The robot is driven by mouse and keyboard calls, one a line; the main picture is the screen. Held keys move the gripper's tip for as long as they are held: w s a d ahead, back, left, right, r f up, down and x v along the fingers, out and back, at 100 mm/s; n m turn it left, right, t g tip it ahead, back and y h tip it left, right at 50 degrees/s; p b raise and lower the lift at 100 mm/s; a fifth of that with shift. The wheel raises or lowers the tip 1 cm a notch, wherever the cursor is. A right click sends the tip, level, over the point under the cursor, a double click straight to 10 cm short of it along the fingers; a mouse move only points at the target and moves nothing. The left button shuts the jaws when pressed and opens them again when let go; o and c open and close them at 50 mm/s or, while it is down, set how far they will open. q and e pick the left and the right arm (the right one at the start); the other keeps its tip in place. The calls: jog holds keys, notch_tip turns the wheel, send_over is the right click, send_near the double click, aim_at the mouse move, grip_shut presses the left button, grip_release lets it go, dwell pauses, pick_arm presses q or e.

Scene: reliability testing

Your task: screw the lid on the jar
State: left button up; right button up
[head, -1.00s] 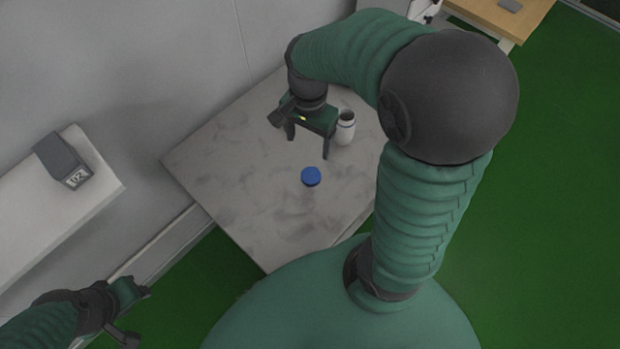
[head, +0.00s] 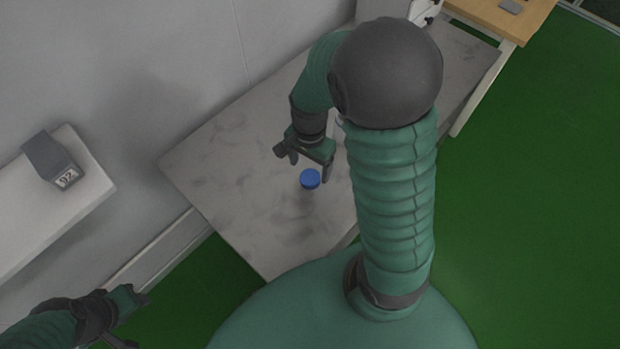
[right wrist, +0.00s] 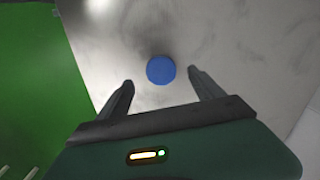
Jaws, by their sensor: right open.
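The blue round lid (head: 310,179) lies flat on the grey marbled table (head: 240,215). In the right wrist view the lid (right wrist: 160,70) shows between and just beyond the fingertips. My right gripper (head: 309,169) is open and empty, pointing down close to the lid. Its two fingers (right wrist: 160,80) stand apart in the right wrist view. The white jar (head: 337,127) is almost wholly hidden behind my right arm; only a pale sliver shows. My left gripper (head: 134,318) is open and empty at the lower left, away from the table.
A white shelf (head: 50,225) at the left carries a grey box with a number label (head: 55,162). A wall runs along the table's far left side. A wooden table (head: 505,18) stands at the top right. The table's front left part is clear.

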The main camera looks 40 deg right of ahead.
aim_at(311, 177)
jog(key=f, duration=0.1)
jog(key=f+b, duration=0.1)
jog(key=f, duration=0.2)
jog(key=shift+d+f+b, duration=0.2)
jog(key=shift+d+b, duration=0.05)
jog(key=shift+b, duration=0.05)
jog(key=shift+w+f, duration=0.15)
jog(key=shift+f, duration=0.35)
jog(key=shift+r, duration=0.1)
jog(key=c, duration=1.4)
